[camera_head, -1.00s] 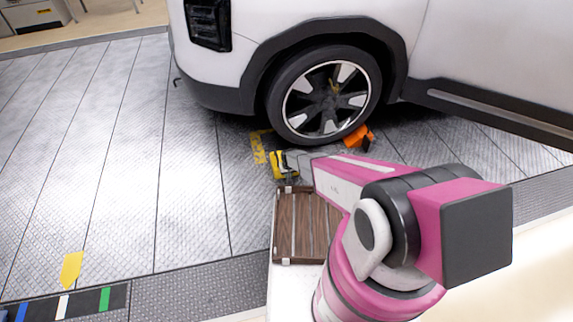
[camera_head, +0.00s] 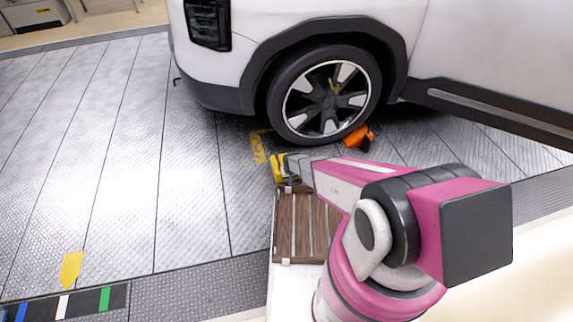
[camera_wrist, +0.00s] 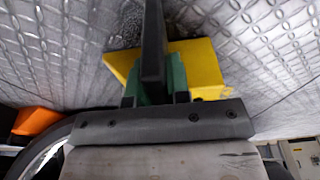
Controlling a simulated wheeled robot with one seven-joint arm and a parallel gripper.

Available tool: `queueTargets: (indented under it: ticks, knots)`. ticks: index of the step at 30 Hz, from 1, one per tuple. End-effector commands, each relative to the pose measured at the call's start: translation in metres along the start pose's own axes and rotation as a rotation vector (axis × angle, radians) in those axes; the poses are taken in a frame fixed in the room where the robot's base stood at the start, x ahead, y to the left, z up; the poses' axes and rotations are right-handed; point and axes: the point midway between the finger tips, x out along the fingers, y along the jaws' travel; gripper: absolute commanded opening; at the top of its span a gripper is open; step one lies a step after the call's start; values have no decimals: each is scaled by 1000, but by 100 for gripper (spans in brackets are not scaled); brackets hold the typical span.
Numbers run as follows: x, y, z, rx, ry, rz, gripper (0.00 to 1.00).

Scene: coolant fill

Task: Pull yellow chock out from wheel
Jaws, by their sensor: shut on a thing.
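The yellow chock (camera_head: 279,168) is at the tip of my gripper (camera_head: 288,168) in the head view, to the left of and in front of the car's front wheel (camera_head: 325,95). A gap of floor shows between the chock and the tyre. In the wrist view the yellow chock (camera_wrist: 205,65) shows behind the dark and green fingers of my gripper (camera_wrist: 155,70), which is shut on it. The fingers and arm hide part of the chock. I cannot tell whether it touches the floor.
An orange chock (camera_head: 358,138) sits at the wheel's right side; it also shows in the wrist view (camera_wrist: 35,120). A brown slatted rack (camera_head: 300,225) lies just below my gripper. The patterned metal floor (camera_head: 120,150) to the left is mostly clear.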

Motion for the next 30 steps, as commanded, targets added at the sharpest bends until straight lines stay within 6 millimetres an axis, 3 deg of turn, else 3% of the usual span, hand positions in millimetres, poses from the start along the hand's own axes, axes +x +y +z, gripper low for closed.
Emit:
queueTargets:
  ticks: [1,18,27,28,30]
  knots:
    - [7,0,16,0,-12,0,0]
    - [3,1,40,1,-12,0,0]
    - [3,1,42,1,-12,0,0]
    - [3,1,42,1,-12,0,23]
    - [3,1,42,1,-13,0,46]
